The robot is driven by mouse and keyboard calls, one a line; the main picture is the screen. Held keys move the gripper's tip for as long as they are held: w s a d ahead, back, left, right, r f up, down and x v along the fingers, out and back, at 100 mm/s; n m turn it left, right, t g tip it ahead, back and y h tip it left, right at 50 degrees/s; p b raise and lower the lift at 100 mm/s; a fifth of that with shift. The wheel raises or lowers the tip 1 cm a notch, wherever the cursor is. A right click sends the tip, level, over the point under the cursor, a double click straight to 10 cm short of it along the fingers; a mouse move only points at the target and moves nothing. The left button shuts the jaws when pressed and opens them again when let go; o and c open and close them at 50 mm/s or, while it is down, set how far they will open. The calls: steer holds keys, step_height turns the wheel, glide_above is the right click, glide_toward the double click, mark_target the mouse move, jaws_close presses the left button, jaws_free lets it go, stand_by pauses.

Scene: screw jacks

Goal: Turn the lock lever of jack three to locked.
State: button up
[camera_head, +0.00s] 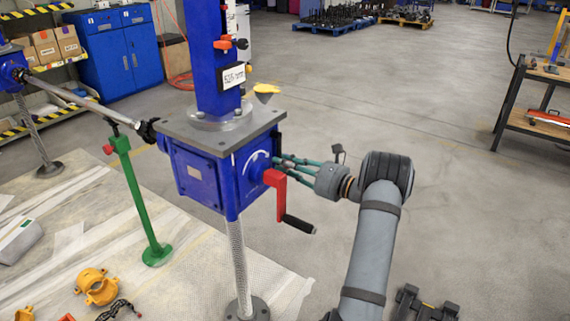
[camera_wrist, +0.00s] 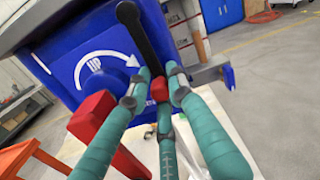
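The blue jack (camera_head: 202,165) stands mid-left with a grey top plate and a blue column. A red crank (camera_head: 276,187) with a black grip hangs from its right face. In the wrist view the jack's blue face (camera_wrist: 84,47) carries a white curved arrow marked UP. A black lever (camera_wrist: 138,35) with a red end (camera_wrist: 160,88) hangs slightly tilted beside that face. My gripper (camera_head: 280,161), with teal fingers, is at the jack's right side. In the wrist view my gripper (camera_wrist: 160,76) has its fingers around the red end; whether they press on it is unclear. No jack number is readable.
The red crank arm (camera_wrist: 92,115) lies close left of my fingers. A shaft (camera_head: 75,95) on a green stand (camera_head: 137,195) joins the jack at left. Orange parts (camera_head: 97,287) lie on the floor.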

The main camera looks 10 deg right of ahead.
jaws_close()
